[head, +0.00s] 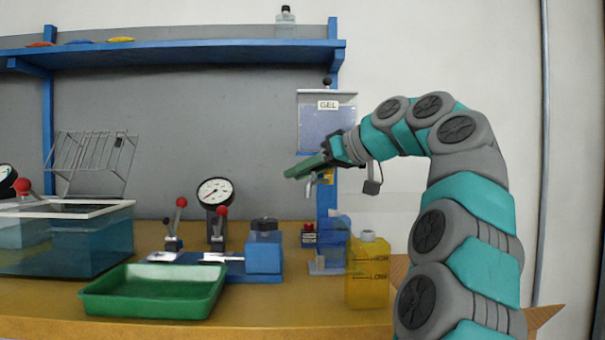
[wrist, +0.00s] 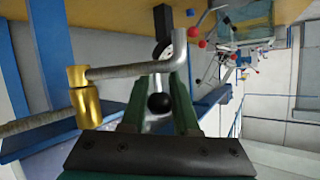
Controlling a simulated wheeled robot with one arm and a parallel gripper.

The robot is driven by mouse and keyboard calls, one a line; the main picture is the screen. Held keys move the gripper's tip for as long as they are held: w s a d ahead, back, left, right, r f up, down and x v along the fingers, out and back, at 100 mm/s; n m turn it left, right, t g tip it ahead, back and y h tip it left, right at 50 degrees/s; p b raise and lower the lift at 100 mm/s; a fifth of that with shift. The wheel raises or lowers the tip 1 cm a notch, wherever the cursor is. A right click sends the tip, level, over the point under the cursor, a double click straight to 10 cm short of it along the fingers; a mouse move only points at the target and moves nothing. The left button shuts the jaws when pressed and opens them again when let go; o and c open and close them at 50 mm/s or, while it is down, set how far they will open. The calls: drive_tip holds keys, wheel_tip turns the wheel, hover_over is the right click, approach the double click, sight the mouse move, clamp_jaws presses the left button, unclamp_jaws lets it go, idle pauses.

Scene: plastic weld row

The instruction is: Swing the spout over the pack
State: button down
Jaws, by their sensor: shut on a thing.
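The spout is a grey tube with a bent silver end (head: 311,186) below the GEL tank (head: 325,125). In the wrist view the tube (wrist: 125,71) runs from a brass joint (wrist: 83,98) across my fingertips, its bend near the dial gauge. My gripper (head: 305,168) has green fingers at the spout; in the wrist view (wrist: 160,85) they flank a black ball knob (wrist: 160,104). It is shut on the spout, though the exact contact is partly hidden. I cannot tell which thing is the pack; a small dark box with red on top (head: 308,234) stands below the spout.
A green tray (head: 154,292), blue clamp block (head: 264,250), dial gauge (head: 215,191) and water tank (head: 75,248) occupy the bench to the left. A blue shelf (head: 180,45) runs above.

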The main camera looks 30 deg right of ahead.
drive_tip(key=shift+r, duration=0.1)
drive_tip(key=c, duration=0.7)
unclamp_jaws()
drive_tip(key=shift+o, duration=0.2)
drive_tip(key=p+v, duration=0.2)
drive_tip(key=v, duration=0.5)
drive_tip(key=shift+s+d+r, duration=0.1)
drive_tip(key=shift+s, duration=0.3)
